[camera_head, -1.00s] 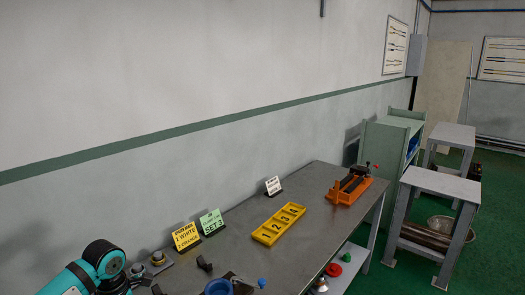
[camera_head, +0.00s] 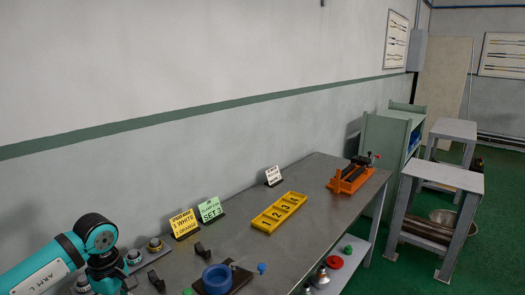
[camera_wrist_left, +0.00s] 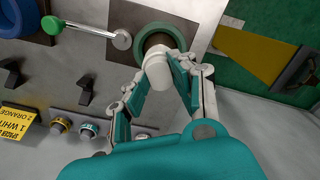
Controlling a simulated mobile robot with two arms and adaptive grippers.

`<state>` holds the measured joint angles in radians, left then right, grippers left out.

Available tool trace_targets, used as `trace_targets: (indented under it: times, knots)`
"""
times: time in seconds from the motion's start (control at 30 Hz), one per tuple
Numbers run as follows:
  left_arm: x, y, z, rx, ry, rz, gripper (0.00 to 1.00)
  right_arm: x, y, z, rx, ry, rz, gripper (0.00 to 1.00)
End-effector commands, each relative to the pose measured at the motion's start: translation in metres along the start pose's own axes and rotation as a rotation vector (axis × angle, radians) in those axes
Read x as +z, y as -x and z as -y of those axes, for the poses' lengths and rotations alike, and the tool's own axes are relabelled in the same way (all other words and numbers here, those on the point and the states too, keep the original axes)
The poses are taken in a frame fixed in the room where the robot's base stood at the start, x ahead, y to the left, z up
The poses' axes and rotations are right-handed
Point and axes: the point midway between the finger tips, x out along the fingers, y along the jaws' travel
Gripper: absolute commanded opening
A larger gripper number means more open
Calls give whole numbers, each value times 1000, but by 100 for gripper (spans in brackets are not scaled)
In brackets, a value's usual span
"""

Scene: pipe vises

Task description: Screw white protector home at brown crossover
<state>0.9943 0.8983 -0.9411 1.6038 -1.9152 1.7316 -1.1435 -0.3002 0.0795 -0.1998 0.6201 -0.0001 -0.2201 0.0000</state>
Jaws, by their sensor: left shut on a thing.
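In the left wrist view my left gripper (camera_wrist_left: 162,72) is shut on the white protector (camera_wrist_left: 157,68), a short pale cylinder. The protector lies in front of the brown crossover (camera_wrist_left: 158,41), whose dark brown end shows inside a teal ring (camera_wrist_left: 141,52) of a vise. The protector overlaps the crossover's end in this view; I cannot tell how far it is threaded on. In the head view my left arm (camera_head: 60,262) comes in from the left, and its fingers are below the picture's edge. My right gripper is in neither view.
A blue ring vise (camera_head: 216,279) stands on the grey bench, near a yellow sign (camera_head: 184,223) and a green sign (camera_head: 209,209). A yellow numbered tray (camera_head: 278,213) and an orange vise (camera_head: 350,180) are farther along.

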Motion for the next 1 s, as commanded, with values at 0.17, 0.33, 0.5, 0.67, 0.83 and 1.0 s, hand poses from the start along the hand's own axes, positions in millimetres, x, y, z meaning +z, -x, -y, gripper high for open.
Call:
trace_targets:
  times: [0.17, 0.33, 0.5, 0.67, 0.83, 1.0]
  knots:
    - [0, -4, 0, 0, -149, -1, 0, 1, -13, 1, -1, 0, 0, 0]
    - [-1, -5, 0, 0, -472, -2, 0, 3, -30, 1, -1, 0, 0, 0]
    - [0, -5, 0, 0, -793, -2, 0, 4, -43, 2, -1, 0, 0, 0]
    - [0, -4, 0, -1, -1078, -1, 0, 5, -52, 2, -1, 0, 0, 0]
    - [0, -2, 0, -3, -1238, -1, 0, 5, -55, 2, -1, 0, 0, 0]
    - [0, -1, 0, -4, -1251, 0, 0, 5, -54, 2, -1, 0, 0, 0]
